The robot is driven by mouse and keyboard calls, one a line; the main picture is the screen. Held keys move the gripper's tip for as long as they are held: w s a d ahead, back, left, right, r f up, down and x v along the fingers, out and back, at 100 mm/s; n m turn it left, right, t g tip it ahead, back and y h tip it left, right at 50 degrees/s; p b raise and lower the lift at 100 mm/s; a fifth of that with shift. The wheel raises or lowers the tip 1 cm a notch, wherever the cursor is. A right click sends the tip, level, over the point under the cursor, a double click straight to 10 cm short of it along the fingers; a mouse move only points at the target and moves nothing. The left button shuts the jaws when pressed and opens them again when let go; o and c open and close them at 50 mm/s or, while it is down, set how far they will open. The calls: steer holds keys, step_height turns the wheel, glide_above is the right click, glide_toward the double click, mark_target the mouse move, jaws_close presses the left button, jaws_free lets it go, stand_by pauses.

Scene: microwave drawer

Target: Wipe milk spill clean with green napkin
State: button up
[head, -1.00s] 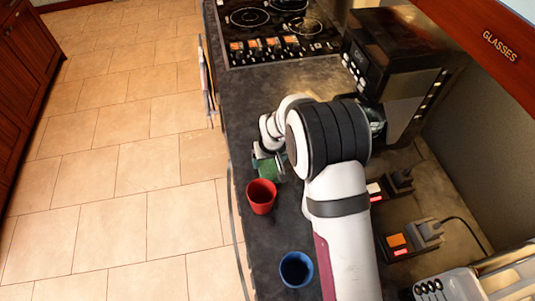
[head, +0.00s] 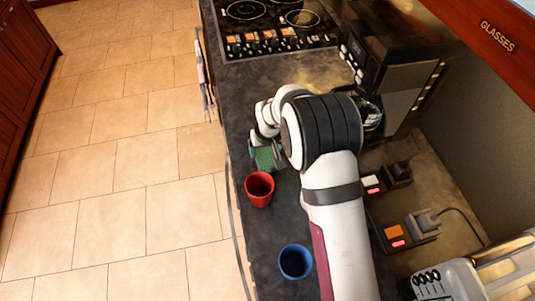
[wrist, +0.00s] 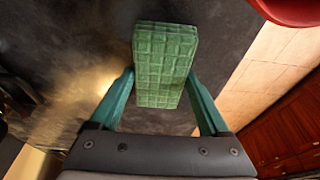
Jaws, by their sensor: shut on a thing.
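The green napkin (wrist: 165,62) is a folded, quilted block between the teal fingers of my gripper (wrist: 160,80) in the wrist view. My gripper is shut on it. In the head view the napkin (head: 266,158) is low over the dark counter (head: 240,98), just beyond the red cup; I cannot tell whether it touches the surface. I see no clear milk spill. A pale bright patch on the counter in the wrist view may be a reflection. My arm hides part of the counter in the head view.
A red cup (head: 259,190) stands close to the napkin, near the counter's front edge. A blue cup (head: 295,262) stands nearer the bottom. A stove (head: 275,42) is at the top, a dark coffee machine (head: 395,60) at the right. Plugged sockets (head: 410,230) lie at the right.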

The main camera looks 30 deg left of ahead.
steer(key=shift+w+a, duration=3.45)
steer(key=shift+w, duration=0.05)
steer(key=shift+r, duration=0.1)
step_height(320, 180, up, 8)
